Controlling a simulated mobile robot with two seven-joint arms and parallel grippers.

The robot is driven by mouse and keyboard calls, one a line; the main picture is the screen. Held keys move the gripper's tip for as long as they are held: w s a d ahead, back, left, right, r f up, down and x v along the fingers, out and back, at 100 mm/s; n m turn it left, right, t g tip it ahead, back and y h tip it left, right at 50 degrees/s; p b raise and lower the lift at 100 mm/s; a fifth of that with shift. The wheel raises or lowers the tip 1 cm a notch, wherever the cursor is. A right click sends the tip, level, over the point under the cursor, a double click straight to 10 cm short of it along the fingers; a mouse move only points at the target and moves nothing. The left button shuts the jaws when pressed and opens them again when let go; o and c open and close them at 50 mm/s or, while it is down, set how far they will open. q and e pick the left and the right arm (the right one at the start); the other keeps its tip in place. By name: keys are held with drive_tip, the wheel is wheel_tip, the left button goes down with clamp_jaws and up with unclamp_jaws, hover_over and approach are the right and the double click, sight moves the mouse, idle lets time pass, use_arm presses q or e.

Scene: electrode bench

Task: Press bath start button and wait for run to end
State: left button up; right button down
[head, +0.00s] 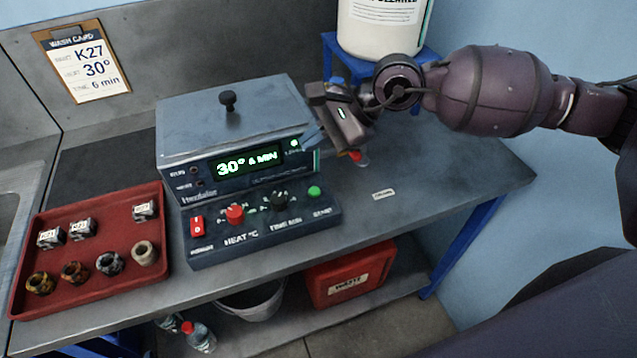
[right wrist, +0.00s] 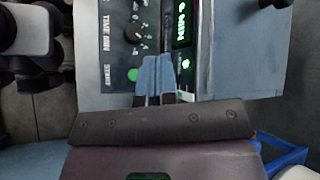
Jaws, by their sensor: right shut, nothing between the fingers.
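The ultrasonic bath (head: 235,140) stands on the bench with its lid on. Its display (head: 248,161) is lit green and reads 30° and 6 MIN. The green start button (head: 314,192) is at the right end of its front panel, and it also shows in the right wrist view (right wrist: 133,75). The red heat knob (head: 235,214) and black time knob (head: 279,202) are left of it. My right gripper (head: 308,136) is shut and empty, above and behind the button, by the bath's right front edge. In the right wrist view its fingertips (right wrist: 157,62) are beside the button, apparently apart from it.
A red tray (head: 95,290) with several small blocks and ring-shaped parts lies left of the bath. A wash card (head: 82,64) reading K27, 30°, 6 min hangs behind. A white container (head: 385,28) stands on a blue stand at the back. The bench's right front is mostly clear.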

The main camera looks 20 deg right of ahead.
sight(316, 192)
use_arm(q)
drive_tip(key=shift+s+a, duration=0.15)
use_arm(e)
drive_tip(key=shift+s+d+f+n, duration=0.1)
drive_tip(key=shift+s+f+n, duration=0.15)
drive_tip(key=shift+n, duration=0.45)
use_arm(q)
drive_tip(key=shift+f, duration=0.15)
use_arm(e)
wheel_tip(316, 192, down, 9)
drive_tip(key=b, duration=0.3)
drive_tip(key=shift+r+b, duration=0.15)
drive_tip(key=shift+b, duration=0.2)
use_arm(q)
drive_tip(key=shift+s+f, duration=0.2)
drive_tip(key=shift+f, duration=1.85)
drive_tip(key=shift+s+f, duration=0.1)
drive_tip(key=shift+f, duration=0.05)
drive_tip(key=shift+s+f+g, duration=0.3)
drive_tip(key=shift+s, duration=0.2)
